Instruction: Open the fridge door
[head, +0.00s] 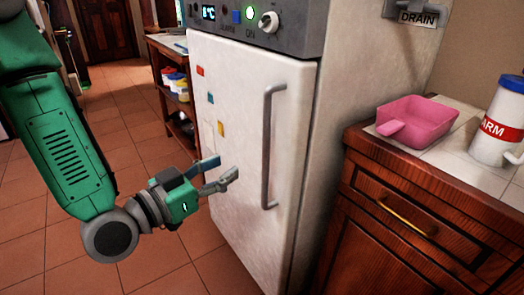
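The white fridge door (240,75) stands in the middle of the head view and looks closed. Its grey vertical bar handle (266,147) is on the right side of the door. My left gripper (222,171) is in front of the door's lower left part, left of the handle and apart from it. Its two fingers are spread, with nothing between them. My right gripper does not show.
A dark wood counter (400,215) with a pink scoop-like container (414,118) and a white bottle (498,125) stands right of the fridge. A wooden shelf (167,50) stands behind at left. Tiled floor (130,115) is open at left.

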